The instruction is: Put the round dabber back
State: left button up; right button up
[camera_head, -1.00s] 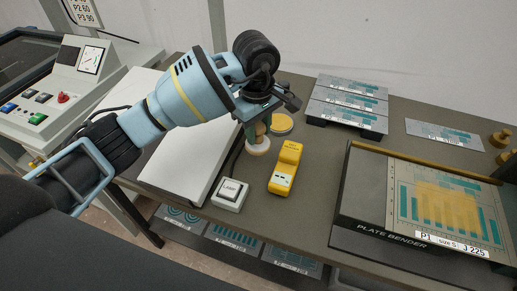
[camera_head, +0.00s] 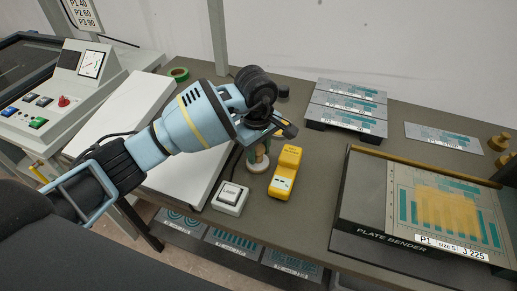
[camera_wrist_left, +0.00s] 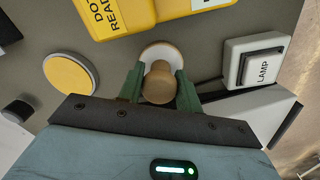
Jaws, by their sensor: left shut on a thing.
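The round dabber has a tan wooden handle and a pale round base. It shows below my left gripper in the head view (camera_head: 259,164) and between the fingers in the left wrist view (camera_wrist_left: 158,84). My left gripper (camera_head: 262,147) is shut on its handle, with a green finger on each side (camera_wrist_left: 158,88). The dabber looks upright; I cannot tell whether its base touches the table. My right gripper is not in view.
A yellow handheld device (camera_head: 286,172) stands close to the right of the dabber. A white lamp switch (camera_head: 230,197) is in front. The plate bender (camera_head: 372,222) fills the right side. A green tape roll (camera_head: 178,74) and a small black knob (camera_head: 283,91) are behind.

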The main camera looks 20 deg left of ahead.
aim_at(257, 148)
pick_arm(q)
jog(key=shift+f, duration=0.2)
jog(key=o, duration=1)
jog(key=shift+c, duration=0.2)
jog(key=shift+r, duration=0.15)
notch_tip(257, 148, up, 12)
jog(key=shift+s, duration=0.2)
jog(key=shift+a, duration=0.1)
